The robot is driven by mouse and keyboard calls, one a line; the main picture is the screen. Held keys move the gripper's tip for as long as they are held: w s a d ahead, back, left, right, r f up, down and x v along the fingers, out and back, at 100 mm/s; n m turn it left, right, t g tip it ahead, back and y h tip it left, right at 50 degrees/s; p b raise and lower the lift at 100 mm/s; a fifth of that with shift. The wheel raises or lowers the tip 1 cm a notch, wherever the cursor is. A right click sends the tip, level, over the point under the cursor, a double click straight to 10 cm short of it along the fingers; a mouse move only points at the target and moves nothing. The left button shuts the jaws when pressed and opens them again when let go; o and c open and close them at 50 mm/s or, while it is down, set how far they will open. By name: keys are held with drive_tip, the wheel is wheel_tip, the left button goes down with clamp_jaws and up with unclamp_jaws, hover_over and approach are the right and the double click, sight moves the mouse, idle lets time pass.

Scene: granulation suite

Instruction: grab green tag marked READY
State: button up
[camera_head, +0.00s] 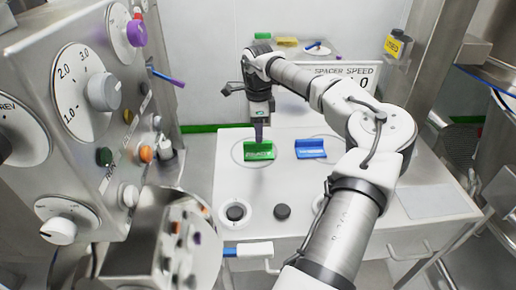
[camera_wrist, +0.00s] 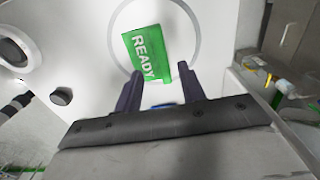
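The green tag (camera_head: 259,151), lettered READY in the wrist view (camera_wrist: 150,50), sits inside a thin ring outline on the white table (camera_head: 240,193). My gripper (camera_head: 259,138) points down just above and behind the tag's upper edge in the head view. In the wrist view my gripper's two dark fingers (camera_wrist: 160,70) are spread apart with nothing clamped. The tag's lower end reaches toward the space between the fingertips, closer to the left one. I cannot tell whether a finger touches it.
A blue tag (camera_head: 310,149) lies right of the green one. Two dark round knobs (camera_head: 235,212) (camera_head: 282,212) stand at the table's front. A control panel (camera_head: 100,110) with dials fills the left. A sign reading SPACER SPEED (camera_head: 345,72) stands behind.

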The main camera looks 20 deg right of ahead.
sight(258, 151)
drive_tip(key=f+p, duration=0.1)
drive_tip(key=f, duration=0.3)
drive_tip(key=shift+w+f, duration=0.15)
drive_tip(key=shift+w, duration=0.05)
drive_tip(key=shift+c, duration=0.4)
clamp_jaws()
